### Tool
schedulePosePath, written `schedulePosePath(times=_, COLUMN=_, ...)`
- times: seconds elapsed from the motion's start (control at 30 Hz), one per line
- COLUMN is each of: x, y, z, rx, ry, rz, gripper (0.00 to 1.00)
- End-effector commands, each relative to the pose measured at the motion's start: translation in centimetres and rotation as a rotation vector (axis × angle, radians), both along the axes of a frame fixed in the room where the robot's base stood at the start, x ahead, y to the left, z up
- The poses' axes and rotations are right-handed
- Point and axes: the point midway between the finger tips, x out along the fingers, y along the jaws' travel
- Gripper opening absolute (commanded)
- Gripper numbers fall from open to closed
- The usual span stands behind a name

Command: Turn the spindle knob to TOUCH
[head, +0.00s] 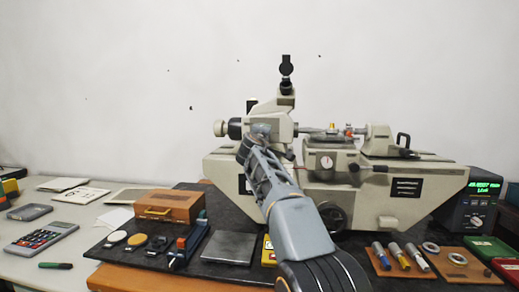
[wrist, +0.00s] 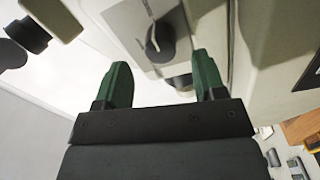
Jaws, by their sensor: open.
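The dark spindle knob (wrist: 162,45) shows in the wrist view on a grey plate (wrist: 128,28) on the side of the cream measuring machine (wrist: 207,25). A thin pale strip runs above it; no TOUCH lettering is readable. My gripper (wrist: 161,66) is open, with its two green fingertips apart. The knob appears beyond and between the fingertips, and I see no contact. In the head view the machine (head: 228,175) stands at the back of the bench. My arm reaches up to its left part there, and the knob and my fingertips are hidden.
A digital readout (head: 475,202) with green text stands right of the machine. A wooden box (head: 169,206), a dark plate (head: 229,248) and a wooden tray (head: 405,268) with several coloured cylinders lie in front. A calculator (head: 40,237) lies at left.

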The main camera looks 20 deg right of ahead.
Motion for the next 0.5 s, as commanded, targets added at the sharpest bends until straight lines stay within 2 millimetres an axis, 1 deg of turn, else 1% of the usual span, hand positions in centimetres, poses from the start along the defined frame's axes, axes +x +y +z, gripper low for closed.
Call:
schedulePosePath(times=0.03, x=-1.1, y=0.6, z=-0.4, rx=0.0, ry=-0.004, rz=0.001, gripper=0.64)
schedulePosePath(times=0.2, x=-4.2, y=2.3, z=-0.5, rx=0.0, ry=-0.002, rz=0.001, gripper=0.64)
schedulePosePath(times=0.3, x=-5.7, y=3.2, z=-0.4, rx=0.001, ry=-0.002, rz=0.002, gripper=0.64)
schedulePosePath(times=0.5, x=-7.8, y=4.4, z=-0.4, rx=0.001, ry=0.0, rz=0.0, gripper=0.64)
